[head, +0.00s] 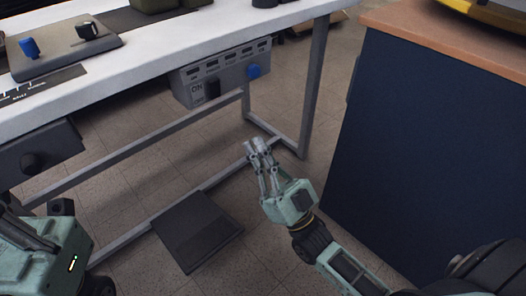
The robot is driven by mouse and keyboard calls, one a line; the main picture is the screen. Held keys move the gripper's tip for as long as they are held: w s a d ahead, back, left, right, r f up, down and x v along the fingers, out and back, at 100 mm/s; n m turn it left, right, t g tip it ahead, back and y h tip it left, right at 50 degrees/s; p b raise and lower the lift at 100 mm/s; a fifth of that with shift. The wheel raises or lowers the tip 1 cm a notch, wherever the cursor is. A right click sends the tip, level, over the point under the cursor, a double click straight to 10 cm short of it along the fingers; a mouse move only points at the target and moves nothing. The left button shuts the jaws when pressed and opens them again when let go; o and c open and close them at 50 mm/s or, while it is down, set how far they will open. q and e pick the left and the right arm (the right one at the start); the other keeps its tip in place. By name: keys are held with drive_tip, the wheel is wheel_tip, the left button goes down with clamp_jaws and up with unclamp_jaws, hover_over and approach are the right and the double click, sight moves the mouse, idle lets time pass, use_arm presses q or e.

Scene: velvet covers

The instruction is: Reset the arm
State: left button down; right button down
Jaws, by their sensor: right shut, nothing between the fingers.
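My right arm comes in from the lower right. Its gripper (257,150) is shut and empty, held in front of the white table's lower frame and below the table's edge. Part of my left gripper (25,240) shows at the lower left corner. Its fingers are cut off or unclear there, so its state does not show.
A white workbench (150,75) crosses the upper left, with a grey control box (222,76) under its edge. A blue cabinet (425,130) with a wooden top stands at the right. A dark flat plate (197,231) lies on the tiled floor.

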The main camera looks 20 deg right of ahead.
drive_tip(key=shift+v, duration=0.8)
drive_tip(key=shift+w, duration=0.1)
